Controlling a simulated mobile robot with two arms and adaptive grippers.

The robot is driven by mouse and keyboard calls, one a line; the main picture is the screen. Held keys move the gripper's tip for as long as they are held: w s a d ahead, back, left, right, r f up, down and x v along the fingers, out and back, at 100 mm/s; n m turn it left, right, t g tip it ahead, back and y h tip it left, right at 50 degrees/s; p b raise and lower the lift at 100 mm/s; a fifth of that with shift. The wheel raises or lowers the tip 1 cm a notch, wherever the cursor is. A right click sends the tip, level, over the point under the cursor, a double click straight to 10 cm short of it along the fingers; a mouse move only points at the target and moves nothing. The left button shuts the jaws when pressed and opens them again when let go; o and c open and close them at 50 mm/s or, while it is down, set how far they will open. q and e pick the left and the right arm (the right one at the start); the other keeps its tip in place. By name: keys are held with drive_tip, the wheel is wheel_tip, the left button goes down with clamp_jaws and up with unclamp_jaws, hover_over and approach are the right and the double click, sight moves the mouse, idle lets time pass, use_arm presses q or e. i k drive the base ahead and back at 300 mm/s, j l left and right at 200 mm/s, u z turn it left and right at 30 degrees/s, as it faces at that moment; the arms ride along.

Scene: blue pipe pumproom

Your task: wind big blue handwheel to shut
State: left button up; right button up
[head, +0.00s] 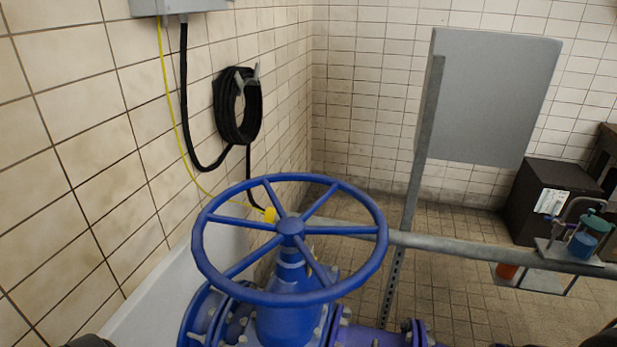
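The big blue handwheel (291,227) lies roughly level near the middle of the head view, with a round rim, several spokes and a central hub. It sits on top of a blue valve body (287,318) with bolted flanges. Nothing touches the wheel's rim. How far the valve is open or shut cannot be told. Neither of my grippers can be made out. Only small dark shapes show at the bottom left and bottom right edges, too cut off to identify.
A tiled wall with a coiled black cable (238,107) stands close on the left. A grey metal rail (430,242) runs right behind the wheel, with a post holding a grey panel (492,95). A dark cabinet (545,195) stands at the right. The space above the wheel is clear.

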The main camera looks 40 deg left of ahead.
sight(291, 231)
drive_tip(key=l+u, duration=0.25)
drive_tip(key=l, duration=0.8)
drive_tip(key=k+l+u, duration=0.1)
drive_tip(key=l+u, duration=0.15)
drive_tip(key=l, duration=0.75)
